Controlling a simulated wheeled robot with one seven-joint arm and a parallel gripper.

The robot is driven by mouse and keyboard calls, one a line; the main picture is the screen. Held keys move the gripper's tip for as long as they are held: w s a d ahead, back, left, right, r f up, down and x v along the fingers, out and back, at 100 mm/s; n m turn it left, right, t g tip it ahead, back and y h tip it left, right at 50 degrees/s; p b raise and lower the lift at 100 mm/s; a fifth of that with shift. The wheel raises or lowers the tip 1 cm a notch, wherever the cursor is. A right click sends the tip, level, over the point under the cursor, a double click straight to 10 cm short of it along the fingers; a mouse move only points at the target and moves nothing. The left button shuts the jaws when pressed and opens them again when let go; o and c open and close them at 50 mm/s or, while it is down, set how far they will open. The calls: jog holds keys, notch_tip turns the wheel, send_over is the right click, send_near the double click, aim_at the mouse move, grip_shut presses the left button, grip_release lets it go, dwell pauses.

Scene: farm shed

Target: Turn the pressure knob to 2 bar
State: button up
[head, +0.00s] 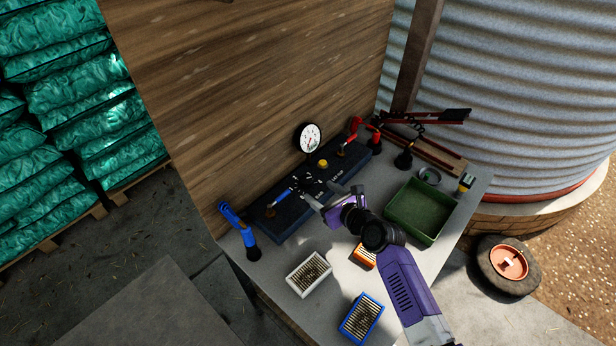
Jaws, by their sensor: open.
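A dark control box (292,220) stands on the workbench against the wooden wall. A round white pressure gauge (309,138) rises behind it; its reading is too small to make out. A dark knob (309,184) seems to sit on the box's top among small white markings, below the gauge in the picture; its setting cannot be read. My gripper (333,193) is open at the front of the box, close to the knob, with its fingers spread. I cannot tell whether it touches the knob. Nothing shows between its fingers.
The box carries a blue lever (281,196), a yellow button (323,163) and a red lever (352,133). A green tray (420,210) lies right. White (309,274), orange (364,256) and blue (361,318) boxes lie in front.

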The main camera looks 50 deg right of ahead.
aim_at(309, 182)
jog(key=shift+m, duration=0.3)
jog(key=x, duration=0.8)
jog(key=shift+w+d+r+b, duration=0.15)
jog(key=shift+r+b, duration=0.05)
jog(key=shift+b, duration=0.2)
grip_shut()
